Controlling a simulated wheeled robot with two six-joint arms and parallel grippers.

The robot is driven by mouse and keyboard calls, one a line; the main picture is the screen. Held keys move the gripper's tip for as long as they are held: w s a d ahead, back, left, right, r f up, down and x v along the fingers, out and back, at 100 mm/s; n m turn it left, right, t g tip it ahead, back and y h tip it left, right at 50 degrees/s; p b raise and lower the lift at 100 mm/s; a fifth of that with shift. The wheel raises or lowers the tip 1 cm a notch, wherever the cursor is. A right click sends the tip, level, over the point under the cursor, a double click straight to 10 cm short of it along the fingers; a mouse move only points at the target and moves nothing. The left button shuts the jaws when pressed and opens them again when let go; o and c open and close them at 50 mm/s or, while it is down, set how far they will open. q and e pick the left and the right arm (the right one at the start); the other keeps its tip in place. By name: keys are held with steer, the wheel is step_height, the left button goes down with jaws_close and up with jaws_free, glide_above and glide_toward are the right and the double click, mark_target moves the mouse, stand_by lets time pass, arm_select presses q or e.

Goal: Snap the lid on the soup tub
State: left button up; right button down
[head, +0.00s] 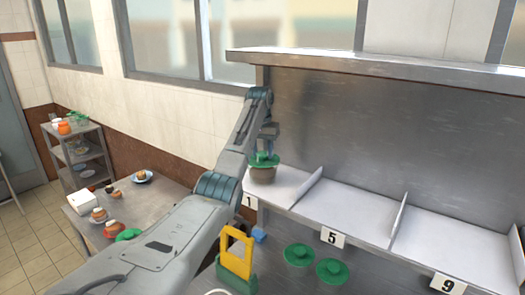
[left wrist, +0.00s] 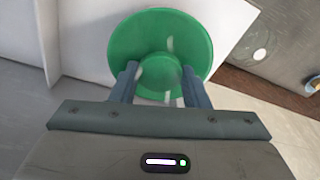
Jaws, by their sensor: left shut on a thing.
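My left gripper (head: 267,148) points down over the first compartment of the shelf. It is shut on the raised knob of a green lid (head: 264,159). In the left wrist view the gripper's fingers (left wrist: 156,84) close around the knob of the green lid (left wrist: 199,42). The lid sits over the mouth of a brown soup tub (head: 263,174) that stands upright in the compartment marked 1. I cannot tell whether the lid is pressed fully onto the rim. The tub is hidden under the lid in the left wrist view. My right gripper is in neither view.
Low dividers (head: 306,188) split the shelf into compartments marked 1, 5 and 9. Two more green lids (head: 298,254) (head: 332,271) lie below the shelf, near a yellow and green holder (head: 236,254) and a blue block (head: 259,235). A side table (head: 165,200) at left holds several dishes.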

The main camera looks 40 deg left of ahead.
arm_select(q)
steer(key=shift+f, duration=0.15)
stand_by(0.8)
steer(key=o, duration=1.5)
steer(key=shift+r, duration=3.55)
steer(key=shift+r, duration=0.1)
steer(key=shift+r, duration=0.15)
jaws_close()
steer(key=shift+a, duration=0.1)
